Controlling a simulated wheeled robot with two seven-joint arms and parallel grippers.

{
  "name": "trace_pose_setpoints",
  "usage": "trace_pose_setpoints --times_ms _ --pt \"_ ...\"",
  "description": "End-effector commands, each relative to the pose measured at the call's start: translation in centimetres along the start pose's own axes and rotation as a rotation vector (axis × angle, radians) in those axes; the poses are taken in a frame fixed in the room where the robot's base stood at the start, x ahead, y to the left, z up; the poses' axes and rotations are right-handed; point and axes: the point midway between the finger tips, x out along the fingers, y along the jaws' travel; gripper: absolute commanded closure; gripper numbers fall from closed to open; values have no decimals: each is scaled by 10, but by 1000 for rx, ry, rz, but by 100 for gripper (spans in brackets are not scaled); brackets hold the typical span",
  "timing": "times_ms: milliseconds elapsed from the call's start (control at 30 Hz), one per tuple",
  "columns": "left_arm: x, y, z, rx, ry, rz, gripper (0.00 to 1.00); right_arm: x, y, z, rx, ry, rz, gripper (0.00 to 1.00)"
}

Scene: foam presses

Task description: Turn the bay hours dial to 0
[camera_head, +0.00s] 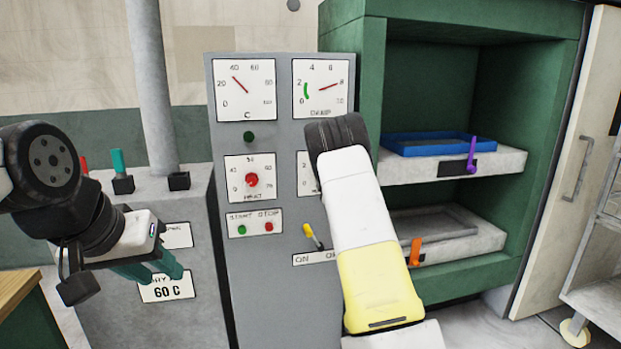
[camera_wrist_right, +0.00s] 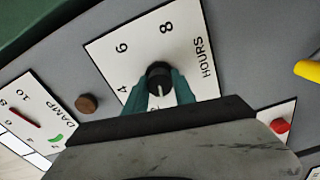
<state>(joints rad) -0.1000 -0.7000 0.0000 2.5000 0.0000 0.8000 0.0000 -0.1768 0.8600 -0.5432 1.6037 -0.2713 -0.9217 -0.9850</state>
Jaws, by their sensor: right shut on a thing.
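The bay hours dial (camera_wrist_right: 196,88) is a white square plate marked HOURS with a black knob (camera_wrist_right: 159,78) in its middle. In the right wrist view the figures 4, 6 and 8 show; the lower figures are partly covered by my gripper. My right gripper (camera_wrist_right: 160,90) is shut on the knob with its teal fingers on either side. The knob's white pointer line points down in that view, towards the gripper body. In the head view my right arm hides most of the dial plate (camera_head: 303,173). My left gripper (camera_head: 166,274) hangs open and empty at the left.
The grey panel also holds a DAMP gauge (camera_head: 320,88), a red HEAT knob (camera_head: 251,180), START and STOP buttons (camera_head: 254,222) and a yellow lever (camera_head: 312,236). A green press (camera_head: 373,80) with a blue tray (camera_head: 432,151) stands to the right. A 60 C sign (camera_head: 168,292) is beside my left gripper.

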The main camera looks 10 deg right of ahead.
Motion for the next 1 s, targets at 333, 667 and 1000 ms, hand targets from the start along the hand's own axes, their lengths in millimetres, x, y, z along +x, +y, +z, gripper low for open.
trace_pose_setpoints --times_ms 333,667,1000 --pt "0 0 0 0 0 0 64 0 -3 -1 -330 2 -4 100" --pt "0 0 0 0 0 0 64 0 -3 0 -594 2 -4 100" --pt "0 0 0 0 0 0 64 0 -4 0 -742 2 -5 100"
